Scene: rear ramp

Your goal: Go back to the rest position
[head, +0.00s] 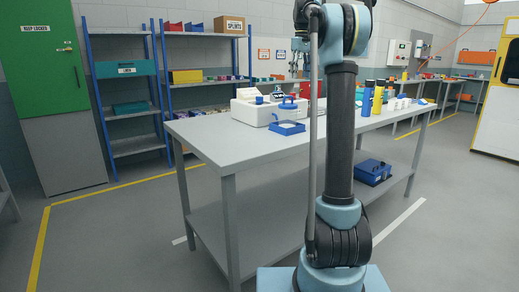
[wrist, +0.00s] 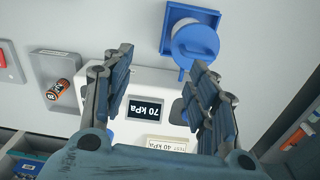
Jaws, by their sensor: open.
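My gripper (wrist: 163,62) is open, with its two dark fingers spread apart and nothing between them. It hangs above a white device with a small display (wrist: 146,109) reading 70 kPa; in the wrist view the fingers flank this display. In the head view the white device (head: 243,112) stands on the grey workbench (head: 205,141).
A blue tray (head: 288,127) lies in front of the device; the wrist view shows a round blue part over it. Yellow and blue bottles (head: 378,97) stand right of my arm. A blue case (head: 373,172) sits on the lower shelf. The bench's left end is clear.

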